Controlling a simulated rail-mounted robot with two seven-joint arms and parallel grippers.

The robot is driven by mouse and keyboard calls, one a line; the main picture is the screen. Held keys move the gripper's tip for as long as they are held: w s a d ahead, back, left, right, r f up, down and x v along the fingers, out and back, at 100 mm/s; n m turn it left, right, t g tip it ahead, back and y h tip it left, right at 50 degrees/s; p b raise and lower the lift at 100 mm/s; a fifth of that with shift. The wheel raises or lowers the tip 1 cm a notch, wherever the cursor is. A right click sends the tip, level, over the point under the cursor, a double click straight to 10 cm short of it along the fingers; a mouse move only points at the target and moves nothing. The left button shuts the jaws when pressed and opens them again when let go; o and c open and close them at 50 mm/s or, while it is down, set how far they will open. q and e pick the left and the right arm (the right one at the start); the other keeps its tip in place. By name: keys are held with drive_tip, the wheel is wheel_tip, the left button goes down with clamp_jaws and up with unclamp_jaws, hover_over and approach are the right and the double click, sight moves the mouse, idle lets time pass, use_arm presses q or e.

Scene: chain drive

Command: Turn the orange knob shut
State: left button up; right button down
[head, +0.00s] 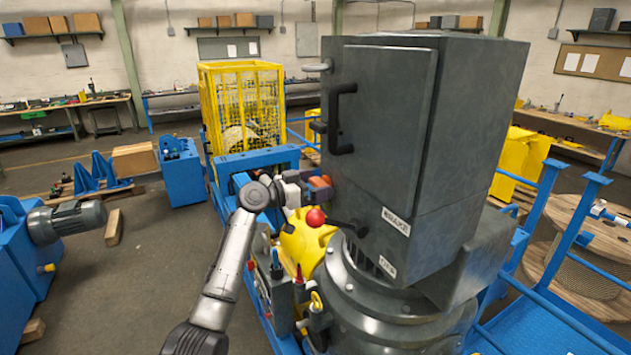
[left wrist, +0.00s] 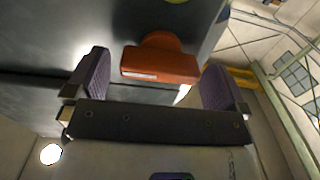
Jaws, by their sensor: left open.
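The orange knob (left wrist: 160,64) has a wide bar-shaped handle with a pale line on its face, and it sits on a dark grey surface in the left wrist view. My left gripper (left wrist: 156,80) is open, with one purple-padded finger on each side of the knob and a visible gap to both. In the head view, my left gripper (head: 322,182) is at the left side of the large grey cabinet (head: 385,110), and a little of the orange knob (head: 318,184) shows between its fingers. My right gripper is not in view.
A red ball-topped lever (head: 315,217) stands just below my left gripper. The cabinet has black handles (head: 340,118) and rests on a grey round housing (head: 385,300). A yellow cage (head: 240,100) stands behind. Open floor (head: 130,260) lies at left.

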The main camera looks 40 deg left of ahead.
use_arm(q)
drive_tip(key=shift+w+d, duration=0.1)
drive_tip(key=shift+c, duration=0.5)
drive_tip(key=c, duration=0.8)
